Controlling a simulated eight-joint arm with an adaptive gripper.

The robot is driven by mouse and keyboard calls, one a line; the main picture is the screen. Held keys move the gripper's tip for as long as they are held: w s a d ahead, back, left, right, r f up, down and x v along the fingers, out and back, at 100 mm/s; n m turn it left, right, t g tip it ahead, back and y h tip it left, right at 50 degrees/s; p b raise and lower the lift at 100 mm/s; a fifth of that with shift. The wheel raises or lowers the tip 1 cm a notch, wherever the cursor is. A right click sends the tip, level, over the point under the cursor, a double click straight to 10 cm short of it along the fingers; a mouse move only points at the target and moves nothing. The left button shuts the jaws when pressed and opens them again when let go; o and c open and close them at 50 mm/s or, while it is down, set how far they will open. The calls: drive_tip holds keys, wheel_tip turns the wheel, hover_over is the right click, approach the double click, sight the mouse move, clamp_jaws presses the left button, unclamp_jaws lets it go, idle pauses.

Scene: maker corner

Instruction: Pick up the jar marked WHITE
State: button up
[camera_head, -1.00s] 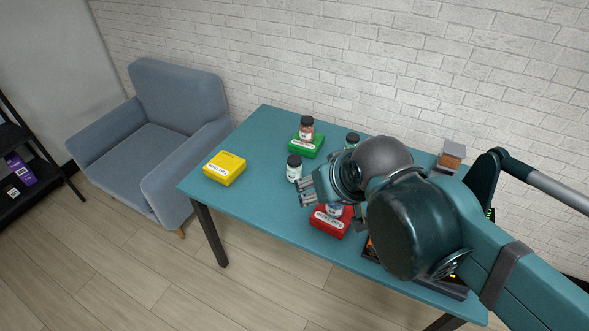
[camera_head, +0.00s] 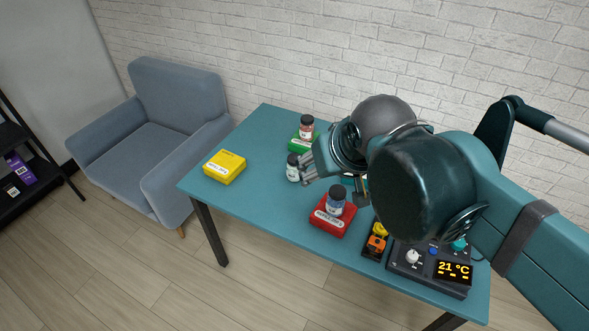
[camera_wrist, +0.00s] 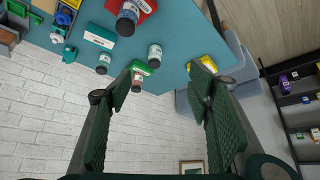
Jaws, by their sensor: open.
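Several dark-lidded jars are in view; their labels are too small to read, so I cannot confirm which is marked WHITE. A pale jar (camera_head: 293,168) stands upright on the table, just left of my gripper (camera_head: 309,168). In the wrist view this jar (camera_wrist: 155,56) shows beyond my open, empty gripper (camera_wrist: 170,72), apparently apart from the fingers. A blue-content jar (camera_head: 336,200) stands on the red box (camera_head: 327,226). A reddish jar (camera_head: 306,127) stands on the green box (camera_head: 299,145). Another jar (camera_wrist: 104,63) shows in the wrist view; my arm hides it in the head view.
A yellow box (camera_head: 225,168) lies at the left of the teal table (camera_head: 255,205). A control unit (camera_head: 430,268) with a lit display is at the right front. A white brick wall is behind, a grey armchair (camera_head: 160,130) left. The table's left front is clear.

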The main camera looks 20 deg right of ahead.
drive_tip(key=w, duration=0.1)
drive_tip(key=m+t+h+b, duration=0.2)
drive_tip(key=m+h+b, duration=0.4)
drive_tip(key=m+h, duration=0.3)
hover_over(294, 159)
drive_tip(key=s, duration=0.1)
drive_tip(key=f, duration=2.9)
drive_tip(key=shift+a+f, duration=0.1)
drive_tip(key=shift+a, duration=0.3)
drive_tip(key=shift+b+x, duration=0.45)
drive_tip(key=shift+x, duration=0.8)
drive_tip(key=shift+d, duration=0.1)
